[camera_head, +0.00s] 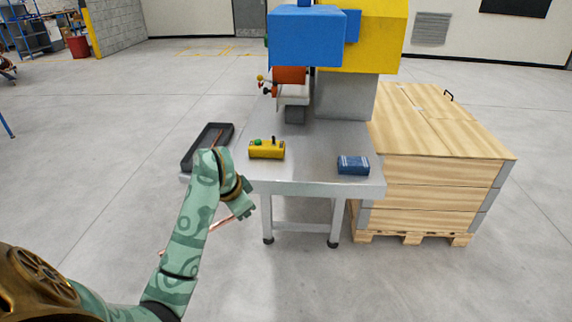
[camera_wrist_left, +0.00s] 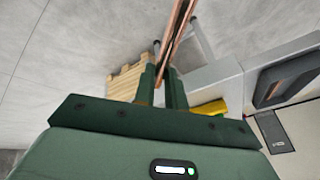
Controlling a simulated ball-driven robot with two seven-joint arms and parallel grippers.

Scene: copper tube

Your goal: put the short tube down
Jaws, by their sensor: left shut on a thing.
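My left gripper (camera_head: 246,210) is shut on a thin copper tube (camera_head: 222,222), held in the air in front of the table's near left corner. The tube slants down to the left, partly hidden behind my forearm. In the left wrist view the tube (camera_wrist_left: 178,40) runs up and away from between the two dark green fingers (camera_wrist_left: 162,88). A dark tray (camera_head: 190,161) lies at the table's left edge, with a copper-coloured piece (camera_head: 219,135) in it. The tray also shows in the left wrist view (camera_wrist_left: 262,92). My right gripper is not in view.
The grey metal table (camera_head: 310,172) carries a blue and yellow machine (camera_head: 352,60), a yellow control box (camera_head: 267,150) and a blue box (camera_head: 353,165). A wooden crate (camera_head: 440,165) stands on a pallet to the right. The floor left of the table is clear.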

